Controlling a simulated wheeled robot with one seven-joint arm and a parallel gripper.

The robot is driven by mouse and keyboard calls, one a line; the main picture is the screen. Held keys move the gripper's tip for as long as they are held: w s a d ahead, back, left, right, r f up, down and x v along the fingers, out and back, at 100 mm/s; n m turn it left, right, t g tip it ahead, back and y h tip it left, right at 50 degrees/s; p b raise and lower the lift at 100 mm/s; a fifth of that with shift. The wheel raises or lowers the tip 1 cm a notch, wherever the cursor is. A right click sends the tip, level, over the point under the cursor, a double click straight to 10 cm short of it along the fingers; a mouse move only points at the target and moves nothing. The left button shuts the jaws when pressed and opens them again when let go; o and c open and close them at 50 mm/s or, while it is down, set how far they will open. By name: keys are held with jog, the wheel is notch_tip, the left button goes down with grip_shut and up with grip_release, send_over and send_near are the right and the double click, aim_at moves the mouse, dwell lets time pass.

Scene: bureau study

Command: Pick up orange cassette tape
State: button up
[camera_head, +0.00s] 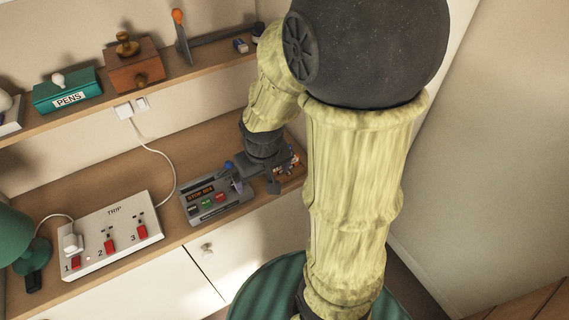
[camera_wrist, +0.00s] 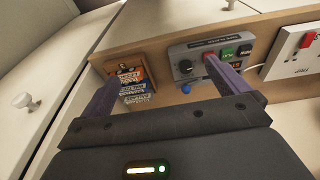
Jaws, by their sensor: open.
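A cassette with orange on it (camera_wrist: 131,75) is at the upper end of a small group of cassettes in the wrist view. Dark cassettes with pale and blue labels (camera_wrist: 134,91) lie against it. In the head view the group shows small and partly hidden behind my arm (camera_head: 294,161). My gripper (camera_wrist: 160,74) is open with nothing between its two purple fingers. In the wrist view its left finger overlaps the left edge of the cassettes and its right finger overlaps the button device. In the head view my gripper (camera_head: 253,182) is just left of the cassettes. Contact cannot be told.
A grey device with coloured buttons (camera_head: 215,202) sits beside the cassettes, with a blue knob (camera_wrist: 186,88) near its edge. A white switch box labelled TRIP (camera_head: 120,222) and a green lamp (camera_head: 14,238) stand farther left. The upper shelf (camera_head: 190,75) overhangs the back.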

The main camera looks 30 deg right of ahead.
jog(key=w+d+r+p, duration=0.4)
jog(key=w+d+p, duration=0.3)
jog(key=d, duration=0.4)
jog(key=shift+w+d+r, duration=0.3)
jog(key=shift+w+r, duration=0.05)
jog(key=shift+w, duration=0.1)
send_over(295, 161)
jog(key=a, duration=0.3)
notch_tip(295, 161, down, 12)
jog(key=shift+f, duration=0.1)
jog(key=shift+w+a+f, duration=0.1)
jog(key=shift+w+f, duration=0.05)
jog(key=shift+f, duration=1.15)
jog(key=shift+w+f, duration=0.15)
jog(key=shift+f, duration=1.15)
